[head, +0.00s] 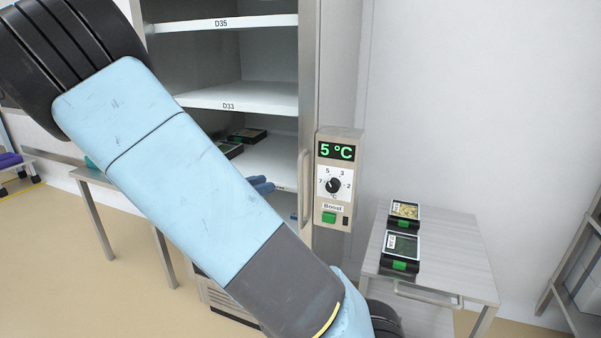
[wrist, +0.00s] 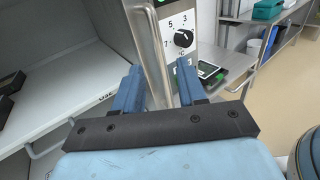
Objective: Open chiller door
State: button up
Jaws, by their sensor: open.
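The chiller (head: 308,60) stands behind my arm in the head view, its shelves visible. Its door handle (head: 305,187) is an upright metal bar at the right edge, beside the control box (head: 335,180) reading 5 °C. The door's pane is not clearly visible, but the handle edge lies close against the frame. My gripper (head: 270,186) shows only its blue fingertips, left of the handle and apart from it. In the wrist view, my gripper (wrist: 160,85) is open and empty, with the handle (wrist: 152,55) appearing between its two fingers. My arm hides much of the chiller's lower front.
A grey side table (head: 450,245) with two food trays (head: 402,245) stands right of the chiller. Black trays (head: 248,135) lie on a chiller shelf. Another table (head: 100,180) is at left, and a rack (head: 585,270) at far right.

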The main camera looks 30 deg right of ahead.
jog(key=w+d, duration=0.1)
jog(key=d, duration=1.2)
jog(key=shift+w+d+r, duration=0.15)
jog(key=shift+w+d, duration=0.05)
jog(key=shift+w, duration=0.05)
jog(key=shift+c, duration=0.4)
grip_shut()
